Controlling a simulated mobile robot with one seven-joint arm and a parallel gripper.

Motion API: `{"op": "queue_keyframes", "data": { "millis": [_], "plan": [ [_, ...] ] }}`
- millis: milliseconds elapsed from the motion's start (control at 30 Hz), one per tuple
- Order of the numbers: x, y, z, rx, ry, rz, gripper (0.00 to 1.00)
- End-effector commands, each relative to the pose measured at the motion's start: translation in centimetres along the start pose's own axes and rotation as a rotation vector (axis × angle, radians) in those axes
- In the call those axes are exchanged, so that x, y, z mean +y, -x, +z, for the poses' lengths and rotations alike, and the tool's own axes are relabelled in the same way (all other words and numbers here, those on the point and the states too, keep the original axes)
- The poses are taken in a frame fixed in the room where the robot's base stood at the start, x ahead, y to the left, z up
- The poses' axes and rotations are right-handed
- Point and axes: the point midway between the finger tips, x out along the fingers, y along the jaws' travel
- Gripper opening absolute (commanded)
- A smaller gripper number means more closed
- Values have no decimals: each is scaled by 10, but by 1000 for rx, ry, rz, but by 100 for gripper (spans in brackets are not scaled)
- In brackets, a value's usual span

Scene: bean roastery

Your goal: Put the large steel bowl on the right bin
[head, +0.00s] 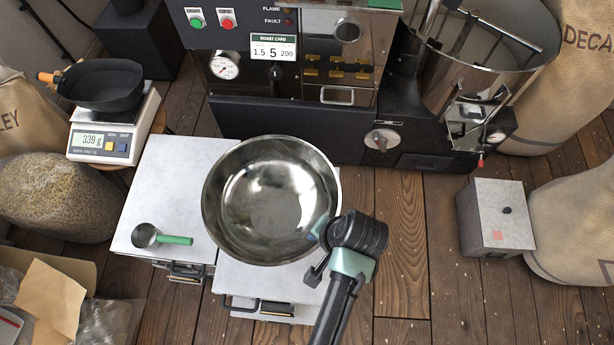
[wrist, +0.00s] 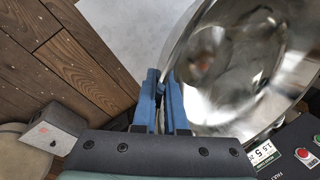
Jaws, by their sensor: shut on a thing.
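The large steel bowl (head: 262,195) is shiny and empty, and it overlaps both bin tops, mostly the right one. My gripper (head: 320,230) is shut on the bowl's rim at its lower right side. In the wrist view the blue fingers (wrist: 166,95) pinch the rim, and the bowl (wrist: 240,70) spreads to the right. The right bin (head: 285,288) has a pale flat top, largely hidden under the bowl. The left bin (head: 165,190) stands beside it. I cannot tell whether the bowl touches the bin tops or hangs just above.
A green-handled scoop (head: 150,236) lies on the left bin. A scale (head: 112,125) with a black pan (head: 102,88) stands at the upper left. The roaster (head: 290,120) is behind the bins. A grey box (head: 495,215) and sacks are at the right. Wooden floor (head: 400,240) is clear between.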

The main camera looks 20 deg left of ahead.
Motion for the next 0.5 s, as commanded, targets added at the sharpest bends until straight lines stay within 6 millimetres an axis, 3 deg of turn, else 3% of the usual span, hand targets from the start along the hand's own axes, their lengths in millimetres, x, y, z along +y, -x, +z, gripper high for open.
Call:
{"op": "queue_keyframes", "data": {
  "millis": [300, 500],
  "plan": [
    [14, -47, 3, -3, 3, -4, 0],
    [20, -64, 2, -2, 2, -4, 0]
  ]
}}
